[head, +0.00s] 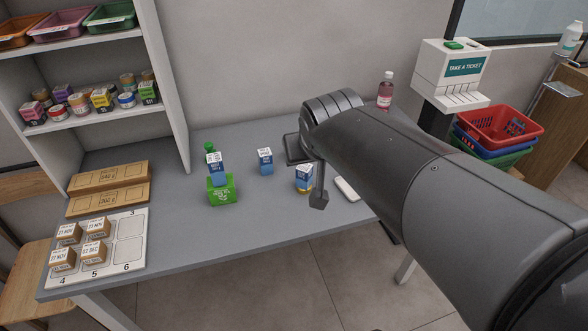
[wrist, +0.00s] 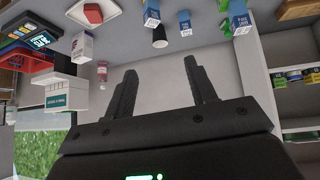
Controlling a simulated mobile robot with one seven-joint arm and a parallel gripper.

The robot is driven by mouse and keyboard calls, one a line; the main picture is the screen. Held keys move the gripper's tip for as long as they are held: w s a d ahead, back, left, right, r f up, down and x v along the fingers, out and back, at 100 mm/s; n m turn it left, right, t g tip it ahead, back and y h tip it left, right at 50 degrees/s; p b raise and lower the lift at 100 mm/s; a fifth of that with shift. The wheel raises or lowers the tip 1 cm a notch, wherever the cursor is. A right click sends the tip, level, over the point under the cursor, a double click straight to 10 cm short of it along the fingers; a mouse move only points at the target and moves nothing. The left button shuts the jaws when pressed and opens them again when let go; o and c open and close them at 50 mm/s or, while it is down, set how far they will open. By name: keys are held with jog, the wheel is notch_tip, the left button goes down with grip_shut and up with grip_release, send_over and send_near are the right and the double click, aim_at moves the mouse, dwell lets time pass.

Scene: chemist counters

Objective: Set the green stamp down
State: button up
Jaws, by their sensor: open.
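My gripper (head: 304,180) is open above the right half of the grey counter (head: 170,240). In the wrist view my gripper (wrist: 160,66) shows two dark fingers apart, with nothing between them. A small green thing (head: 209,147) shows behind a blue-and-white box at the counter's back; I cannot tell whether it is the green stamp. A dark cylinder (wrist: 160,38) stands beyond the fingers in the wrist view; I cannot make out any green on it. My arm hides part of the counter's right side.
A numbered tray (head: 130,252) with several small boxes lies at left. A pink bottle (head: 385,90) stands at the back right. The front middle is clear.

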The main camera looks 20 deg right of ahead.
jog(key=s+a+f+g+y, duration=0.1)
jog(key=s+a+f+g, duration=0.1)
jog(key=s, duration=0.9)
jog(key=shift+a+f+n, duration=0.4)
jog(key=shift+a+f, duration=0.1)
jog(key=shift+a, duration=0.05)
